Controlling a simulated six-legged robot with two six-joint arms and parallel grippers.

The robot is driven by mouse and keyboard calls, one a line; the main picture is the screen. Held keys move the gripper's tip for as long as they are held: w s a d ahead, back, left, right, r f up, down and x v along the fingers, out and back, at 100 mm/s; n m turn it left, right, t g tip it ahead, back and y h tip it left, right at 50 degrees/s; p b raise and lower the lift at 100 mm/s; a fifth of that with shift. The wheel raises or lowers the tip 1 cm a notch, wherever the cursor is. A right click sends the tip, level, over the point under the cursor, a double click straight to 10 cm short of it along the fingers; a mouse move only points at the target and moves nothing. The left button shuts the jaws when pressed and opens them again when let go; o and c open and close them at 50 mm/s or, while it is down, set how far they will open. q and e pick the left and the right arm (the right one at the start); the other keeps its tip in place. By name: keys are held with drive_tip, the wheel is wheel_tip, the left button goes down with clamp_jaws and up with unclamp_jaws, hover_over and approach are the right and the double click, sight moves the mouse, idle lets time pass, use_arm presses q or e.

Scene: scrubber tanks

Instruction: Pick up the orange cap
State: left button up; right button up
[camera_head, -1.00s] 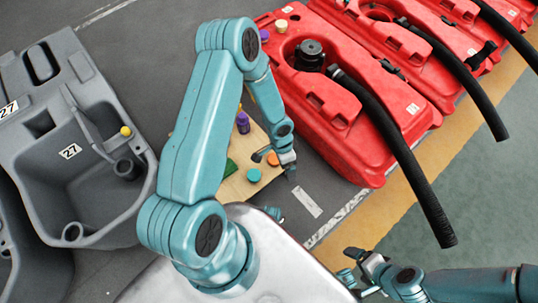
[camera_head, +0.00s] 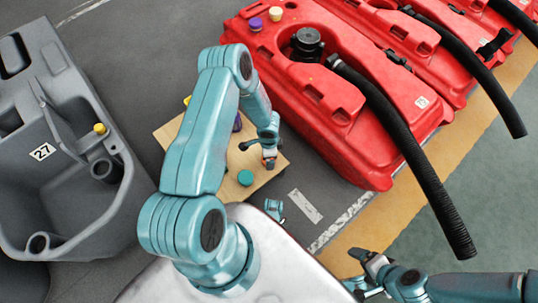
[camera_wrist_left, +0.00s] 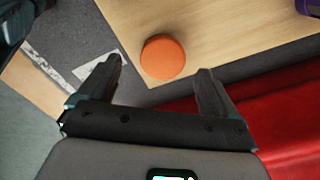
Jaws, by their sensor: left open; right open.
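The orange cap (camera_wrist_left: 163,57) is a round disc lying on a light wooden board (camera_wrist_left: 225,35) near the board's edge, in the left wrist view. My left gripper (camera_wrist_left: 159,72) is open, with a finger on each side of the cap's near part; most of the cap lies just beyond the fingertips. They do not appear to touch it. In the head view the left gripper (camera_head: 256,155) is over the board's right side and hides most or all of the orange cap. My right gripper (camera_head: 357,269) is open and empty at the bottom, away from the board.
A teal cap (camera_head: 245,178) and a purple piece (camera_head: 237,122) are on the board near the gripper. Red tanks (camera_head: 350,110) with black hoses (camera_head: 410,155) stand close on the right. A grey tub (camera_head: 60,190) stands on the left, with floor between.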

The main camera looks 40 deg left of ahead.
use_arm(q)
drive_tip(key=f, duration=0.1)
drive_tip(key=f+b, duration=0.1)
drive_tip(key=f, duration=0.1)
drive_tip(key=f+b, duration=0.1)
drive_tip(key=f, duration=0.1)
drive_tip(key=shift+a+f, duration=0.15)
drive_tip(key=shift+a, duration=0.15)
drive_tip(key=c, duration=1)
